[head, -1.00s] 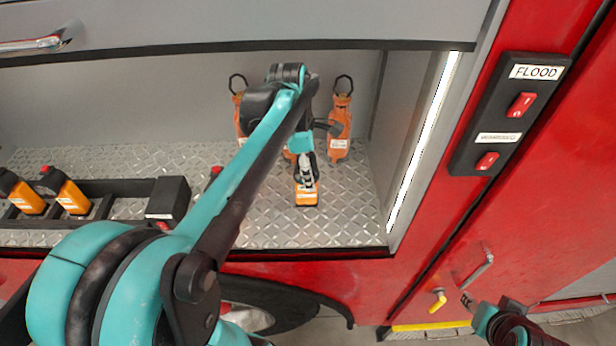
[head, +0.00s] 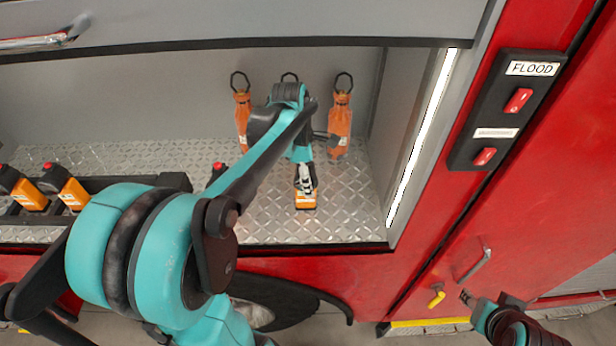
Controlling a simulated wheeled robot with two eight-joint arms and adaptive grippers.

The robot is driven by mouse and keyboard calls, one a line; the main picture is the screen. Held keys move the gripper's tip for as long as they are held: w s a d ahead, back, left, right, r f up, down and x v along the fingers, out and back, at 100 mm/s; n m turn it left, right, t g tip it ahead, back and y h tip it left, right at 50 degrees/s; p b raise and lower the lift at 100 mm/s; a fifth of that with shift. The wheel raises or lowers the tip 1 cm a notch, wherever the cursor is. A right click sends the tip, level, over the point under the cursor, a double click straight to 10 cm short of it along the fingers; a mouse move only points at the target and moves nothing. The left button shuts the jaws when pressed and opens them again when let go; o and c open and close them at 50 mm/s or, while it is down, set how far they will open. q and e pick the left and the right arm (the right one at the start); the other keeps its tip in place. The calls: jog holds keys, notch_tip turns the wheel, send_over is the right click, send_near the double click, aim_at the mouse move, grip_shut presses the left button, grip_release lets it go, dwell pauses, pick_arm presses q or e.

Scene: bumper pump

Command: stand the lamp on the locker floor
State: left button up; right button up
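An orange lamp (head: 306,201) is at the diamond-plate locker floor (head: 350,215), right of the middle. My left gripper (head: 304,184) points down at its top and appears closed on it. The fingers hide the lamp's upper part. The lamp looks upright; whether its base touches the floor I cannot tell. My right gripper (head: 467,298) is low at the right, outside the locker and far from the lamp; its finger opening is too small to judge.
Orange units hang on the back wall, one at left (head: 242,118) and one at right (head: 340,122). A black rack (head: 125,184) with orange lamps (head: 73,194) stands at left. The locker's lit right wall (head: 422,140) and front lip (head: 320,246) bound the floor.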

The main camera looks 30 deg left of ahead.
pick_arm(q)
jog(key=shift+o, duration=0.2)
jog(key=shift+w, duration=0.1)
jog(key=shift+r, duration=0.35)
jog(key=r, duration=0.4)
jog(key=a+r, duration=0.1)
jog(key=r, duration=0.1)
jog(key=shift+s+r, duration=0.15)
jog(key=shift+s, duration=0.2)
jog(key=shift+s+d+r, duration=0.1)
jog(key=shift+r, duration=0.15)
jog(key=shift+s+d+m, duration=0.15)
jog(key=shift+d+m, duration=0.15)
jog(key=shift+m, duration=0.3)
jog(key=s+d+f+m+t, duration=0.3)
jog(key=s+d+f+m, duration=0.1)
jog(key=m, duration=0.7)
jog(key=s+d+f+m+t+y, duration=0.1)
jog(key=s+d+f+m+t, duration=0.2)
jog(key=m, duration=0.9)
jog(key=s+d+f, duration=0.1)
jog(key=s+d, duration=0.2)
jog(key=shift+d+y, duration=0.3)
jog(key=shift+d, duration=0.1)
